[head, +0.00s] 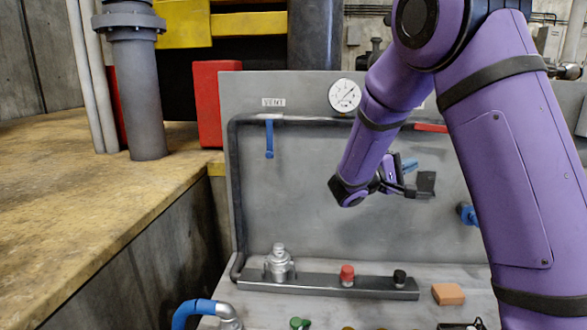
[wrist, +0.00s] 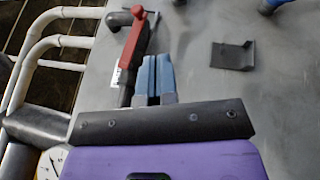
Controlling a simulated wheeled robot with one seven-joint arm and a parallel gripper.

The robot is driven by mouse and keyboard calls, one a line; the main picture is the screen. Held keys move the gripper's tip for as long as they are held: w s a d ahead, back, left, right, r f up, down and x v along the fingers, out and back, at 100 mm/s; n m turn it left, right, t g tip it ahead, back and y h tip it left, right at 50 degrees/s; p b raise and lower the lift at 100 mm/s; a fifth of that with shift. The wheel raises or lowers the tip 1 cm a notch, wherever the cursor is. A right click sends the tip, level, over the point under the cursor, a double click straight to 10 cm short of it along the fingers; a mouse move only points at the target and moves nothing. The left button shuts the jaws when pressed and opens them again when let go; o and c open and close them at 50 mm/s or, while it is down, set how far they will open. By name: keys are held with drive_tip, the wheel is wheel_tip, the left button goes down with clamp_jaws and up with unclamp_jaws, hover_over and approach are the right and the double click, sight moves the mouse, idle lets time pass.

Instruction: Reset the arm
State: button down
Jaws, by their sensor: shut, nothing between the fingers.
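My purple arm reaches in front of the grey panel (head: 290,185) in the head view. My gripper (wrist: 153,78) shows in the wrist view with its two blue-grey fingers together and nothing between them. In the head view my gripper (head: 408,165) is small and partly hidden by my wrist. A red lever handle (wrist: 130,45) is just left of the fingers in the wrist view. In the head view the red handle (head: 430,128) is partly behind my arm. I cannot tell whether the fingers touch anything.
A blue lever (head: 269,140) hangs under the VENT label, left of a gauge (head: 344,95). A dark bracket (wrist: 232,55) stands out from the panel. A red button (head: 347,275) and black knob (head: 400,276) sit below. White pipes (wrist: 45,60) run at the wrist view's left.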

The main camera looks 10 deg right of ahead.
drive_tip(key=s+d+r+m+g+y, duration=0.1)
drive_tip(key=s+m+g+y, duration=0.1)
drive_tip(key=s+y, duration=0.5)
drive_tip(key=s+d+r+m+g+y, duration=0.1)
drive_tip(key=s+g+y, duration=0.15)
drive_tip(key=s, duration=0.85)
drive_tip(key=s+a+r+t+y, duration=0.1)
drive_tip(key=s+a+t+y, duration=0.5)
drive_tip(key=s+a+y, duration=0.4)
drive_tip(key=s+a, duration=0.3)
drive_tip(key=s, duration=0.1)
drive_tip(key=shift+s+r+m+t+y, duration=0.2)
drive_tip(key=shift+r+m+t+y, duration=0.1)
drive_tip(key=shift+t+y, duration=0.05)
